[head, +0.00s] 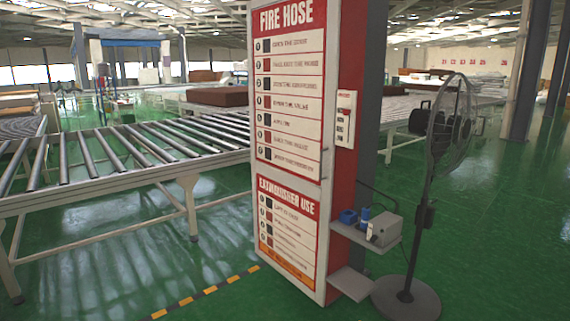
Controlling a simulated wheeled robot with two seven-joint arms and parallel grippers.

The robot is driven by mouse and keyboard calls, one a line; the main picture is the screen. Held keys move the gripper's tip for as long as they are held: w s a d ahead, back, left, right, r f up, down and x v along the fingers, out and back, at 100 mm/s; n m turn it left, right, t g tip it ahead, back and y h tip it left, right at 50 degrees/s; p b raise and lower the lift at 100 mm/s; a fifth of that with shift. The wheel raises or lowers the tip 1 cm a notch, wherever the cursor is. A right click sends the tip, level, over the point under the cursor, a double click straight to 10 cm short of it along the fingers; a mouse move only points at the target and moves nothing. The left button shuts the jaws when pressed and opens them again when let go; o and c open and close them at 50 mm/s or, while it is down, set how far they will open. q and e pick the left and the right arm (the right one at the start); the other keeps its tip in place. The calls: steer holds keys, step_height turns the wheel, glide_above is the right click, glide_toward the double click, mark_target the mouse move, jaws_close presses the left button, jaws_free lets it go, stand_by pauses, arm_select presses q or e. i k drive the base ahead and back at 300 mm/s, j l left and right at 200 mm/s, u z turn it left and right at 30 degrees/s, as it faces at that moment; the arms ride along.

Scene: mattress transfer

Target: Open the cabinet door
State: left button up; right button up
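The cabinet (344,190) is a tall red and grey unit standing on the green floor, right of the middle in the head view. Its door side carries a white "FIRE HOSE" panel (290,150) above an "EXTINGUISHER USE" panel (284,232). A small handle or latch seems to sit at the right edge, between the two panels. The door looks closed, flush with the cabinet. The cabinet's top is cut off by the picture edge. Neither of my grippers is in view.
A roller conveyor (120,182) runs along the left, close to the cabinet. A standing fan (408,300) is at the cabinet's right. A side shelf (366,236) holds a grey box and blue items. Green floor with a yellow-black stripe (210,290) is clear in front.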

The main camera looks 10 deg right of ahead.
mark_target(293, 45)
steer(key=i+j+z, duration=0.1)
steer(key=i, duration=0.5)
steer(key=i+j+z, duration=0.1)
steer(key=i, duration=0.45)
steer(key=j, duration=0.1)
